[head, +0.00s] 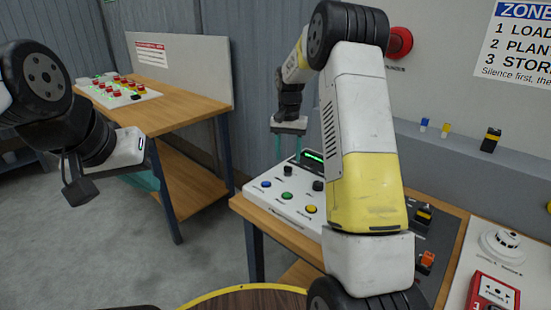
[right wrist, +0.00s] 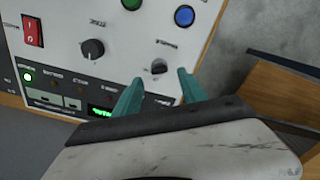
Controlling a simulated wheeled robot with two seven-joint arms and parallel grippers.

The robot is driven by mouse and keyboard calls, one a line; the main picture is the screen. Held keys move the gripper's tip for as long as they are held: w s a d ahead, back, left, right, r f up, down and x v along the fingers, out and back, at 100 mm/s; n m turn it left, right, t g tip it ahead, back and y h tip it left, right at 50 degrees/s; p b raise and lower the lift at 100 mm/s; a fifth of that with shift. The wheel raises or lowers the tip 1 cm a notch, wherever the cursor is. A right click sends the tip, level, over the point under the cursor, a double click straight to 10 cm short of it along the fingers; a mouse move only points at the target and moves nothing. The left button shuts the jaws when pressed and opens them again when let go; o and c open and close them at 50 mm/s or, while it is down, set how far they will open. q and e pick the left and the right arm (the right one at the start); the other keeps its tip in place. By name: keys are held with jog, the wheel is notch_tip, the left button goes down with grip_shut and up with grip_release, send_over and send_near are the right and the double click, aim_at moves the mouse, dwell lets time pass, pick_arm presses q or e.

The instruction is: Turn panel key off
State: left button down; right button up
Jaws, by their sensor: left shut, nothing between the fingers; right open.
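The panel key (right wrist: 159,66) is a small dark knob with a pale ring on the white control panel (right wrist: 60,55). In the head view the key (head: 287,171) stands behind the blue button. My right gripper (head: 289,154) is open above it, its teal fingers pointing down at the panel. In the right wrist view the right gripper's fingertips (right wrist: 156,80) lie on either side of the key, with a gap showing; whether they reach its height I cannot tell. My left gripper (head: 148,181) is shut and empty, off to the left, far from the panel.
A larger black knob (right wrist: 92,48), a red rocker switch (right wrist: 32,30), a green button (head: 287,197) and a blue button (head: 266,184) sit around the key. A wooden bench (head: 190,105) with several red buttons is at left. A round table (head: 250,298) is in front.

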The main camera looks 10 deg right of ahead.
aim_at(288, 170)
jog(key=shift+f, duration=2.2)
grip_shut()
